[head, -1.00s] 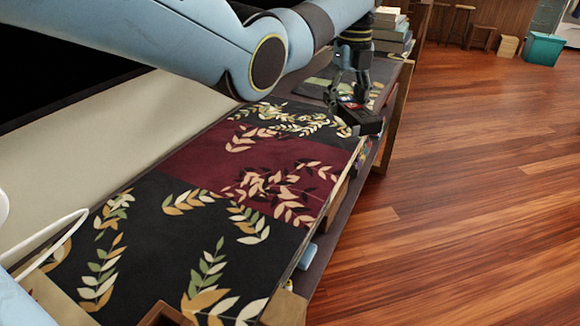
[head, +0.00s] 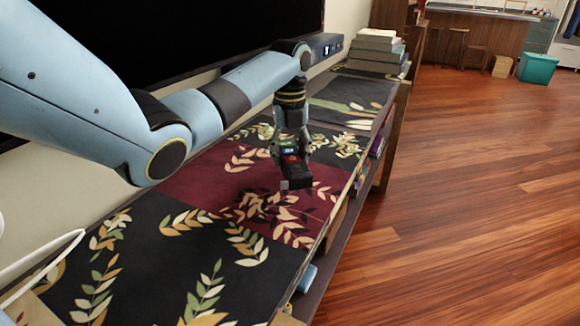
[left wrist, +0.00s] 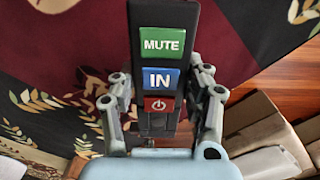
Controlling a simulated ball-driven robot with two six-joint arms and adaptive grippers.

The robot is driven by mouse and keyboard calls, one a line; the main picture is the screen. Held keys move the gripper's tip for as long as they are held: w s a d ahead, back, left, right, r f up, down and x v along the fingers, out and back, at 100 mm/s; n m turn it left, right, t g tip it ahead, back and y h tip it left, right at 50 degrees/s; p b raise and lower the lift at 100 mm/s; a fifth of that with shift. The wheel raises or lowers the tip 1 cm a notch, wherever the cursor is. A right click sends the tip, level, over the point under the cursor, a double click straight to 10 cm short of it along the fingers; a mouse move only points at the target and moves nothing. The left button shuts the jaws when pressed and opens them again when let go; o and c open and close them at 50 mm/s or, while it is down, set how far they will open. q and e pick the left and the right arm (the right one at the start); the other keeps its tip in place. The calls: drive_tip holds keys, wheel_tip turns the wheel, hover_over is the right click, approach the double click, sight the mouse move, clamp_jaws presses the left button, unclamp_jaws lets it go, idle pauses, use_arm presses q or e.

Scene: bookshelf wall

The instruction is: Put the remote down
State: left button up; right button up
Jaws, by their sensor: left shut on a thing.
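The remote (head: 296,172) is black with coloured buttons. In the left wrist view the remote (left wrist: 161,47) shows a green MUTE button, a blue IN button and a red power button. My left gripper (head: 290,152) is shut on it, with a finger on each side. The remote is over the dark red part of the leaf-patterned runner (head: 205,180) on the long shelf top. I cannot tell whether it touches the cloth. My right gripper is not in view.
A stack of books (head: 376,50) stands at the far end of the shelf top. A black screen (head: 190,40) runs along the wall behind. The near runner is clear apart from a white cable (head: 45,248) at left. Wooden floor (head: 460,180) lies to the right.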

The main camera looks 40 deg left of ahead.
sight(290, 152)
use_arm(q)
wheel_tip(290, 152, down, 4)
drive_tip(key=shift+r+b, duration=0.15)
drive_tip(key=shift+b, duration=0.3)
drive_tip(key=shift+r, duration=0.1)
drive_tip(key=o, duration=1.3)
wheel_tip(290, 152, up, 11)
drive_tip(key=p, duration=0.3)
drive_tip(key=shift+r, duration=0.55)
